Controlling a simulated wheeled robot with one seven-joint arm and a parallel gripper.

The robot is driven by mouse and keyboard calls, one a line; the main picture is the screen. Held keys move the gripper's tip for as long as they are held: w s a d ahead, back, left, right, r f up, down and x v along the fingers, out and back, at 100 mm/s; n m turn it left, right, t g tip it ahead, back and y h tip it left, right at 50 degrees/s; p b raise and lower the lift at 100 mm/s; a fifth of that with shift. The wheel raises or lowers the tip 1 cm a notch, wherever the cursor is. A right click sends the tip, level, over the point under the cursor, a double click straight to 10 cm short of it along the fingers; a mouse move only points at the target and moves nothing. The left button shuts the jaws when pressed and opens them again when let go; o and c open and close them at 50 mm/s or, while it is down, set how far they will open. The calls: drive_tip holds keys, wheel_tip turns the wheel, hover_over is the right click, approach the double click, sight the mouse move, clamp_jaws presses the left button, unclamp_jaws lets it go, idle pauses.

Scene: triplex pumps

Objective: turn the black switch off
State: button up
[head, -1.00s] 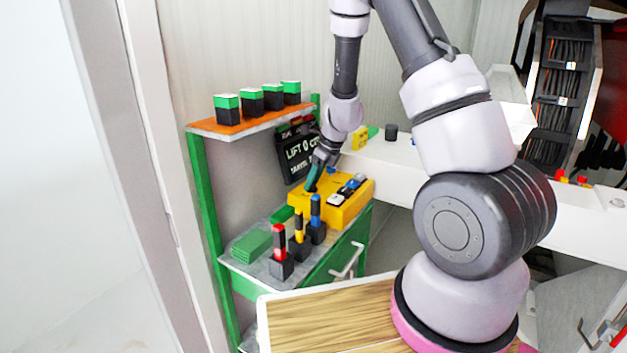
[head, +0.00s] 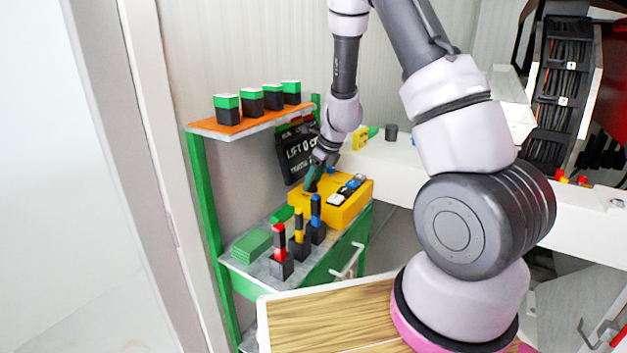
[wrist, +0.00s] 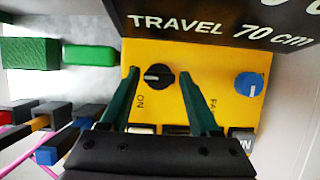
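The black switch (wrist: 158,76) is a round knob on the yellow control box (wrist: 215,65) in the wrist view. Its white mark points left, and the word "ON" is printed below it. My gripper (wrist: 160,80) is open, with one green finger on each side of the knob; whether they touch it I cannot tell. In the head view my gripper (head: 311,185) is over the left part of the yellow box (head: 345,208), and the black switch is hidden there.
A blue knob (wrist: 249,84) is on the same box to the right. A black sign (wrist: 230,22) stands behind it. Red, yellow and blue levers (head: 299,238) stand in front of the box. Green blocks (head: 251,245) lie to the left.

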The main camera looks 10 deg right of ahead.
drive_tip(key=shift+r, duration=0.1)
drive_tip(key=v, duration=0.5)
drive_tip(key=shift+s+d+r, duration=0.1)
drive_tip(key=shift+s+d, duration=0.1)
drive_tip(key=shift+d, duration=0.05)
drive_tip(key=s+d, duration=0.7)
drive_tip(key=s, duration=0.1)
drive_tip(key=shift+d, duration=0.4)
drive_tip(key=shift+s, duration=0.1)
drive_tip(key=s+a+r+n+t+y, duration=0.1)
drive_tip(key=s+a+r+n, duration=0.2)
drive_tip(key=r+n, duration=0.45)
drive_tip(key=s+a+r+n+y, duration=0.15)
drive_tip(key=r+n, duration=0.25)
drive_tip(key=r, duration=0.6)
drive_tip(key=s+r+n+t+h, duration=0.2)
drive_tip(key=s+r+n+h, duration=0.1)
drive_tip(key=s+r+n, duration=0.8)
drive_tip(key=shift+s+d+t+h, duration=0.25)
drive_tip(key=shift+s+t+h, duration=0.15)
drive_tip(key=shift+s, duration=0.4)
